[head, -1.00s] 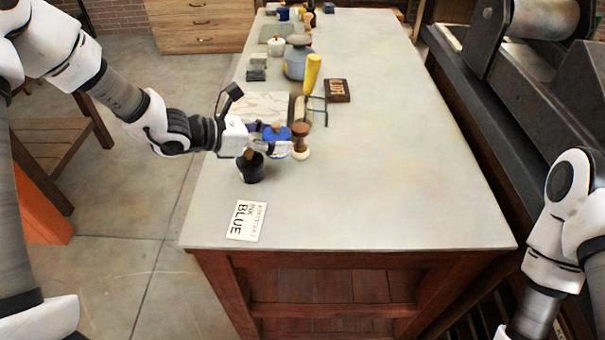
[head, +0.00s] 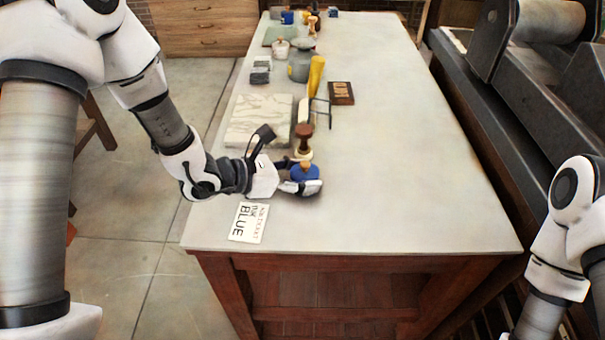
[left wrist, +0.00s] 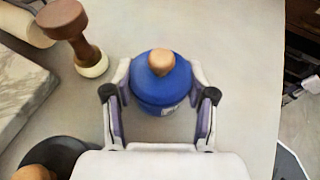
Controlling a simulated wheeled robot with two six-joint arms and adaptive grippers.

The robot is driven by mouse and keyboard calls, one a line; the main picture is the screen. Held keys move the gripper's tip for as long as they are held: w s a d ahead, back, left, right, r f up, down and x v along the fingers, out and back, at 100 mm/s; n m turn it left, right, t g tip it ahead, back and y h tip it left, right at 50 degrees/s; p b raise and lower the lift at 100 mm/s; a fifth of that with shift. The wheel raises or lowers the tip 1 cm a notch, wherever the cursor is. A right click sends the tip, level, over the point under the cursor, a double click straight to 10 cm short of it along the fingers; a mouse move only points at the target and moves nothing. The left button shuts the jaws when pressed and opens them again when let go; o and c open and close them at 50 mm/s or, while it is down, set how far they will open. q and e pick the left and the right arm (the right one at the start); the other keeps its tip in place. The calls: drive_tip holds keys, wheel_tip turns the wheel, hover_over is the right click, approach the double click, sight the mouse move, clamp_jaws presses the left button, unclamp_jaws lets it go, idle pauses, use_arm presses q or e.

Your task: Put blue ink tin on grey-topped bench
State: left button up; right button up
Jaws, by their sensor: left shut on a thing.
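The blue ink tin (head: 306,171), a blue tin with a wooden knob, is between the fingers of my left gripper (head: 303,186), which is shut on it. In the left wrist view the tin (left wrist: 160,85) stands upright between the two fingers (left wrist: 160,110). It is over the near left part of the grey-topped bench (head: 400,200); I cannot tell whether its base touches the top. My right gripper is outside the view.
A wooden-handled stamp (head: 304,140) stands just behind the tin. A dark pot (left wrist: 70,155) is at the lower left in the wrist view. A marble slab (head: 258,118), a yellow-handled tool (head: 316,75) and a wooden block (head: 341,93) lie farther back. The bench's right side is clear.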

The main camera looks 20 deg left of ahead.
use_arm(q)
drive_tip(key=o, duration=1.4)
drive_tip(key=shift+f, duration=0.1)
drive_tip(key=shift+a+r+p, duration=0.1)
drive_tip(key=shift+r+p, duration=0.2)
drive_tip(key=shift+p, duration=0.05)
drive_tip(key=p+v, duration=0.1)
drive_tip(key=v, duration=0.9)
drive_tip(key=shift+s+a+r+p, duration=0.1)
drive_tip(key=shift+a+r+p, duration=0.2)
drive_tip(key=shift+r+p, duration=0.1)
drive_tip(key=shift+s+a, duration=0.35)
drive_tip(key=shift+s, duration=0.05)
